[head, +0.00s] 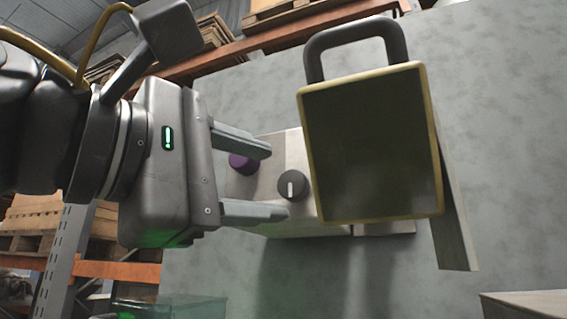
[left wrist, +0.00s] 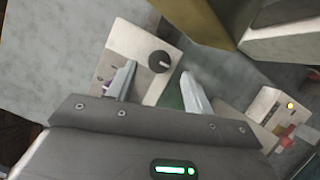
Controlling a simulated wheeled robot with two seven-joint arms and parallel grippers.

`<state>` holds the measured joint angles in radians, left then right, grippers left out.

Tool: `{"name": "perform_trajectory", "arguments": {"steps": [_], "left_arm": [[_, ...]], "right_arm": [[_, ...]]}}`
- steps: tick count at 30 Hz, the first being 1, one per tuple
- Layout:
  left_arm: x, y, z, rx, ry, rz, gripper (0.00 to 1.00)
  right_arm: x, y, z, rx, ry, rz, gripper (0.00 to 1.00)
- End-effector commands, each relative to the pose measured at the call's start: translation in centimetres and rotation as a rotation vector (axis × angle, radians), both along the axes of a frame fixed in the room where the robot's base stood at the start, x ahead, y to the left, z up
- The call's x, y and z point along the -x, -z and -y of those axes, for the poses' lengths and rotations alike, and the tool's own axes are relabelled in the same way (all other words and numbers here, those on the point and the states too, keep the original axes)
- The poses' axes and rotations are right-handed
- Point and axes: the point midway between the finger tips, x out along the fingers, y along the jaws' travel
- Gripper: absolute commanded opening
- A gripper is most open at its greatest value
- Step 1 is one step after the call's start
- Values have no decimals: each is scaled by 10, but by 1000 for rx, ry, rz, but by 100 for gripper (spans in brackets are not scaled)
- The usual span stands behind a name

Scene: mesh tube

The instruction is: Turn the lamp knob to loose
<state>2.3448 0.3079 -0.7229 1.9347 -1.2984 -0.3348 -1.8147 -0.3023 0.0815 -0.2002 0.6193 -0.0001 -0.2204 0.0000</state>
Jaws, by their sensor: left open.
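A dark round knob (head: 291,184) with a white pointer line sits on a pale wall panel (head: 295,150). The line looks about upright in the head view. A purple knob (head: 240,164) sits left of it, partly hidden by a finger. A square lamp (head: 370,145) with a yellow rim and dark handle stands right of the knobs, covering part of the panel. My left gripper (head: 277,183) is open, its tips close to the dark knob. In the left wrist view, the dark knob (left wrist: 160,62) shows between and beyond the fingertips; contact cannot be told. My right gripper is out of view.
The left wrist view shows a box (left wrist: 262,108) with a yellow light (left wrist: 290,105) and a red part (left wrist: 287,142) at right. An orange-framed rack (head: 110,270) stands at lower left. Grey wall is bare below the panel.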

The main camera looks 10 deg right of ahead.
Motion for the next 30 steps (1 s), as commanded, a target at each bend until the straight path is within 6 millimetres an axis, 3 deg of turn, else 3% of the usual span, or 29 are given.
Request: {"name": "perform_trajectory", "arguments": {"steps": [1,9,20,30], "left_arm": [[-5,-6,8,-2,1,-2,52],[-24,-6,32,-1,-2,-2,52],[-26,-4,35,1,-2,0,52],[-26,-4,35,1,-2,0,7]], "right_arm": [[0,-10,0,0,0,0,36],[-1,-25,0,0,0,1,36],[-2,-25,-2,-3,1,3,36],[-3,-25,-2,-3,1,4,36]]}}
